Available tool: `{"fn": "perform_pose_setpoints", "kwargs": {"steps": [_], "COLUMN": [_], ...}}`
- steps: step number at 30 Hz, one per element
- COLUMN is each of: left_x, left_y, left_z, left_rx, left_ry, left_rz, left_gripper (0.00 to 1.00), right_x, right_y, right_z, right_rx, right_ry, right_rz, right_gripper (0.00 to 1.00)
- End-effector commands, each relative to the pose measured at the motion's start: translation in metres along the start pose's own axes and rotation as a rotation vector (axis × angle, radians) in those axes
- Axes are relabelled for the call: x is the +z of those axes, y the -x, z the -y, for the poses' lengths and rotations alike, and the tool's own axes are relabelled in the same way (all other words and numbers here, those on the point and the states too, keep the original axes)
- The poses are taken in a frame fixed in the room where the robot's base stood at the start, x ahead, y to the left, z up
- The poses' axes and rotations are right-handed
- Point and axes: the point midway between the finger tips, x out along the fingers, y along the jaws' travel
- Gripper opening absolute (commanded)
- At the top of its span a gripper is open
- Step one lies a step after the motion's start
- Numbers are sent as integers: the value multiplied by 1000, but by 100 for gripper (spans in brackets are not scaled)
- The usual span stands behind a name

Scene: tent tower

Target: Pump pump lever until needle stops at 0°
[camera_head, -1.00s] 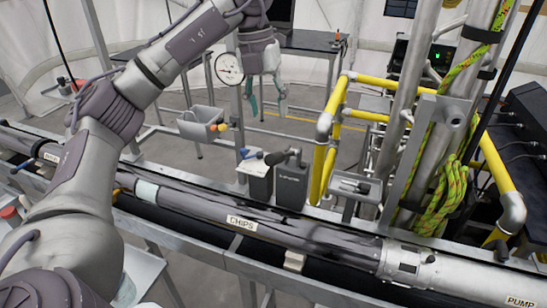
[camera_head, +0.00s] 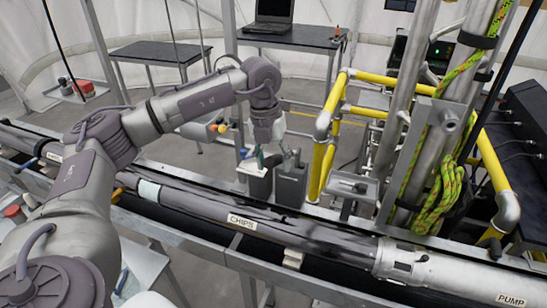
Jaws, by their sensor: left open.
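The pump (camera_head: 291,187) is a dark grey box-shaped unit with a second grey box (camera_head: 259,187) beside it, behind the long pipe rail in the middle of the view. Its dark lever is mostly hidden behind my gripper. My left gripper (camera_head: 276,160) points down just over the top of these boxes, its fingers spread apart at the lever's height. I cannot tell whether a finger touches the lever. The round white dial with the needle is hidden behind my left arm, so its reading does not show. My right gripper is not in view.
A yellow railing (camera_head: 318,160) and a small grey tray (camera_head: 353,186) stand right of the pump. The pipe labelled CHIPS (camera_head: 242,221) runs across in front. A table with a laptop (camera_head: 272,12) and a dark table (camera_head: 160,52) stand behind.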

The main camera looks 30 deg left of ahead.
Motion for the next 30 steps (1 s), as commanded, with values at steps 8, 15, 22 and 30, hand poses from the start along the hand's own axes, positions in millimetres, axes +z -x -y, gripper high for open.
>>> {"fn": "perform_pose_setpoints", "kwargs": {"steps": [8,15,22,30], "left_x": [0,0,0,0], "left_y": [-1,0,0,-6], "left_z": [0,0,0,-1], "left_rx": [0,0,0,-2], "left_ry": [0,0,0,-3], "left_rz": [0,0,0,16], "left_gripper": [50,10,0,0], "right_x": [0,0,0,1], "right_y": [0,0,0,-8], "right_z": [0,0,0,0], "right_rx": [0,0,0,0], "right_ry": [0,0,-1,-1], "right_rz": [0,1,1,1], "right_gripper": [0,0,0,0]}}
